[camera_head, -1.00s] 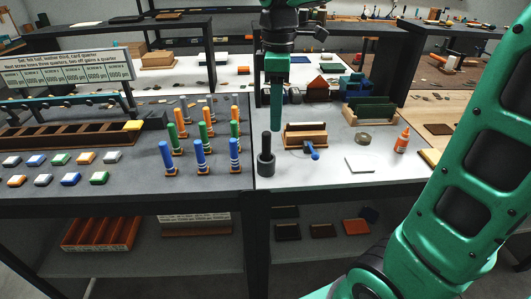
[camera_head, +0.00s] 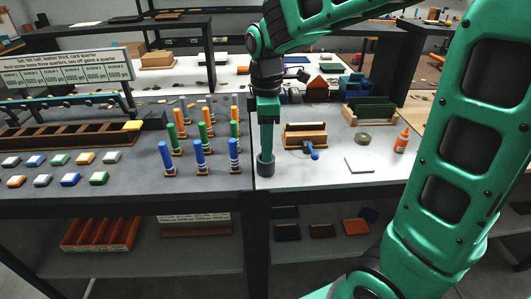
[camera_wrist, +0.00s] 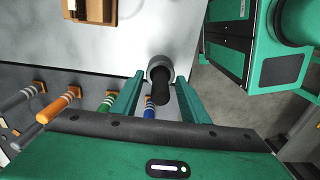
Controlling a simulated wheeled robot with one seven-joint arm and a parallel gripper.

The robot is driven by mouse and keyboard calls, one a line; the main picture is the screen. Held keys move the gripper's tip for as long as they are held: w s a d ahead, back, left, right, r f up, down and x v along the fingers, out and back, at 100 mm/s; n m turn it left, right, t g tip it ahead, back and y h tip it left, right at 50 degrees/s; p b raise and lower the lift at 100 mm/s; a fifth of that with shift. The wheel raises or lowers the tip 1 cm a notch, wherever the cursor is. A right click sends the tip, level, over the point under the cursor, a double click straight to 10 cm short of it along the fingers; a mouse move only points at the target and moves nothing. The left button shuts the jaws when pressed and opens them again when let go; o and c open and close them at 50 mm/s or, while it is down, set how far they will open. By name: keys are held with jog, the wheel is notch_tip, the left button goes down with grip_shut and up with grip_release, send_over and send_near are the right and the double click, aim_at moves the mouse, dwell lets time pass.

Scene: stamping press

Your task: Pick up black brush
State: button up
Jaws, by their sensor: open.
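The black brush (camera_wrist: 160,92) stands upright in a round dark grey holder (camera_wrist: 160,66) in the wrist view. My gripper (camera_wrist: 160,79) is open, one green finger on each side of the brush, with visible gaps. In the head view my gripper (camera_head: 266,150) points down directly over the holder (camera_head: 265,168) near the front left of the white table. There the fingers hide the brush.
To the right of the holder are a wooden box (camera_head: 305,130) and a blue-ended tool (camera_head: 313,152). A white square (camera_head: 360,163) and an orange bottle (camera_head: 402,140) lie farther right.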

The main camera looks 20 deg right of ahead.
jog(key=shift+f, duration=0.45)
grip_shut()
jog(key=shift+r, duration=0.15)
